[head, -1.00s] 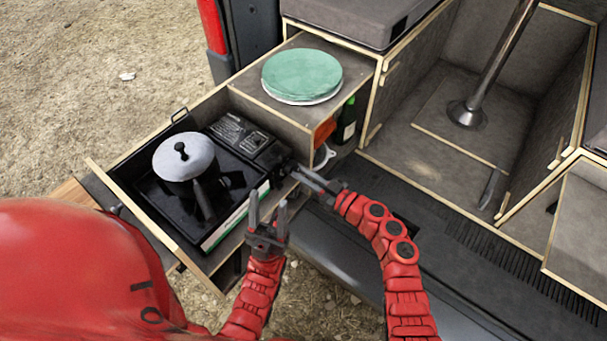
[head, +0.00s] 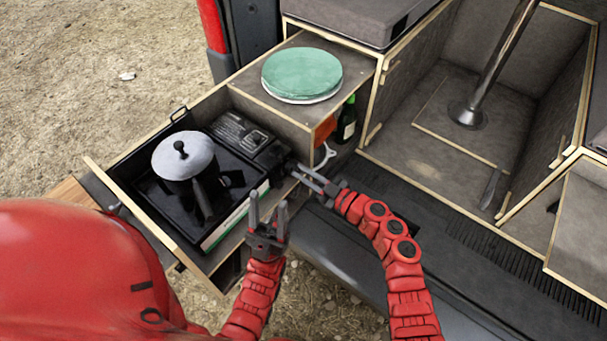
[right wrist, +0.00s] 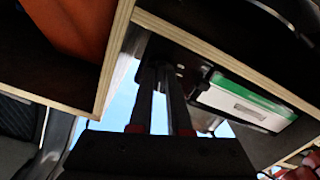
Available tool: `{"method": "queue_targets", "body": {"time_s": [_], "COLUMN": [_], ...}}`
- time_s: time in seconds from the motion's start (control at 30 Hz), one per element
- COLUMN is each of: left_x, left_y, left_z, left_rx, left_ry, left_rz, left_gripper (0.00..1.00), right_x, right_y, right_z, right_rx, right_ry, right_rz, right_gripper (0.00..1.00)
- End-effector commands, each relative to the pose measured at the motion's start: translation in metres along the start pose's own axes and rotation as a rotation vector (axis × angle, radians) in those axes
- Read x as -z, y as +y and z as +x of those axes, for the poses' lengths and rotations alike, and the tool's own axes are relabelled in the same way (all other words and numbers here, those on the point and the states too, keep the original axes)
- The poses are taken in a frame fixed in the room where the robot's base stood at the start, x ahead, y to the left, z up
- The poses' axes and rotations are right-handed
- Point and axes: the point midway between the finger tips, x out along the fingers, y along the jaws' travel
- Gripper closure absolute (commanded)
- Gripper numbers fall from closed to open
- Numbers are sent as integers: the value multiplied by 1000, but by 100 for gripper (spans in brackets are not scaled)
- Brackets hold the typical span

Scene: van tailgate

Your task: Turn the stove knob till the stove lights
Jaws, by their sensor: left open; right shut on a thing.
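The black camping stove (head: 240,132) sits in a pulled-out drawer, with a lidded pot (head: 184,160) on it. My right gripper (head: 297,170) is at the right end of the stove, its fingers shut on the stove knob. The knob (right wrist: 179,69) shows as a small dark shape between the fingertips in the right wrist view; in the head view the fingers mostly hide it. My left gripper (head: 268,207) is open and empty, pointing up in front of the drawer. I see no flame; the pot covers the burner.
A cabinet with green plates (head: 302,75) stands behind.

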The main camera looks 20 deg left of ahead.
Motion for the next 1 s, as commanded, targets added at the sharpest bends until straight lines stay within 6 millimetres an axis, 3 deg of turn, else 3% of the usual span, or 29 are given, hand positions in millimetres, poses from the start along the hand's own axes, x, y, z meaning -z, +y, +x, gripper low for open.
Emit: {"method": "queue_targets", "body": {"time_s": [0.57, 1.0], "left_x": [-6, -13], "left_y": [2, 4], "left_z": [-37, -79], "left_rx": [0, 0], "left_ry": [0, 0], "left_rz": [0, 0], "left_gripper": [50, 50], "right_x": [-4, -5], "right_y": [-1, -1], "right_z": [0, 0], "right_rx": [1, 1], "right_ry": [0, 2], "right_rz": [-551, -969], "right_gripper": [100, 100]}}
